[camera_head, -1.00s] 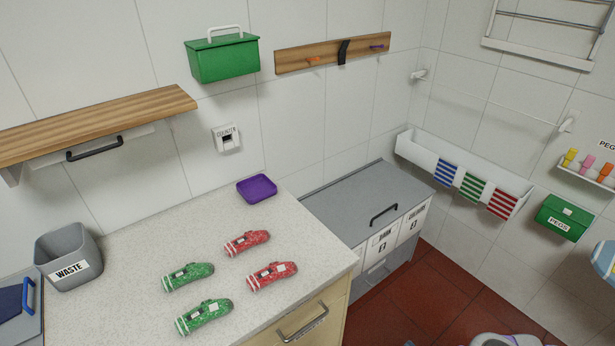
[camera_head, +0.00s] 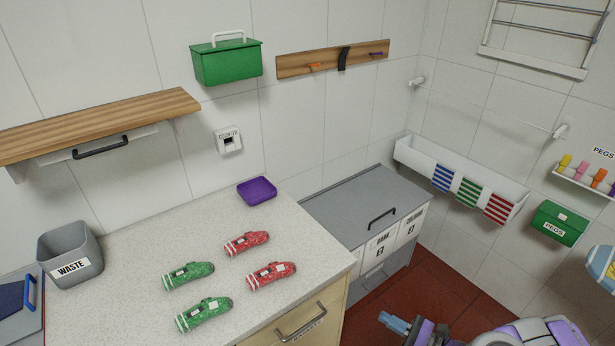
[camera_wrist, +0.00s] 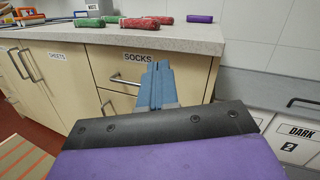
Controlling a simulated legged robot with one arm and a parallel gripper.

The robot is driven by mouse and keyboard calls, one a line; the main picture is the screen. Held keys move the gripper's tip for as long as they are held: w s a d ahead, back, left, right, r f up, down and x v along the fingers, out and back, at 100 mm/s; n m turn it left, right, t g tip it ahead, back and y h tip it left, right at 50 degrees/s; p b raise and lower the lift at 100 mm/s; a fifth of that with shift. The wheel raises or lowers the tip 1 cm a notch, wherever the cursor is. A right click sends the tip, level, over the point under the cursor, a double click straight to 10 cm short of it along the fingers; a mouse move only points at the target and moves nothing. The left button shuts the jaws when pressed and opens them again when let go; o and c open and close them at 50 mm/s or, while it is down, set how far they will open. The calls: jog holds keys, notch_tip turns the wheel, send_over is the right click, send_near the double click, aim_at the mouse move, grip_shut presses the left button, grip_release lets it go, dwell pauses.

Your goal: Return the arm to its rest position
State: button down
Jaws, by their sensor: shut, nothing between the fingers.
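My arm, purple and grey, shows at the bottom right of the head view. My gripper (camera_head: 393,323) has blue fingers and is low over the red floor, right of the counter. In the wrist view, the blue fingers of my gripper (camera_wrist: 157,82) lie together with nothing between them. They point toward the counter front with its SOCKS drawer (camera_wrist: 125,76). No object is held.
The speckled counter (camera_head: 120,240) carries two red and two green rolled items, a purple tray (camera_head: 257,190) and a grey WASTE bin (camera_head: 70,257). A grey lidded cabinet (camera_head: 350,205) stands beside it. Red floor (camera_head: 440,285) is open right of the cabinet.

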jog(key=s+a+r+n+g+y, duration=0.2)
jog(key=a+r+n+g, duration=0.7)
jog(key=a+r, duration=0.3)
jog(key=s+a+r+n+g+h, duration=0.4)
jog(key=s+a+r+n+g, duration=0.15)
jog(key=s+r+n, duration=0.2)
jog(key=s+r+n+g+h, duration=0.2)
jog(key=s+r+n+h, duration=0.2)
jog(key=s+h, duration=0.45)
jog(key=s+d+r+n+t+h, duration=0.2)
jog(key=s+d+t+h, duration=0.2)
jog(key=s+d, duration=0.5)
jog(key=shift+s+d+h, duration=0.25)
jog(key=shift+s+h, duration=0.2)
jog(key=shift+h, duration=0.4)
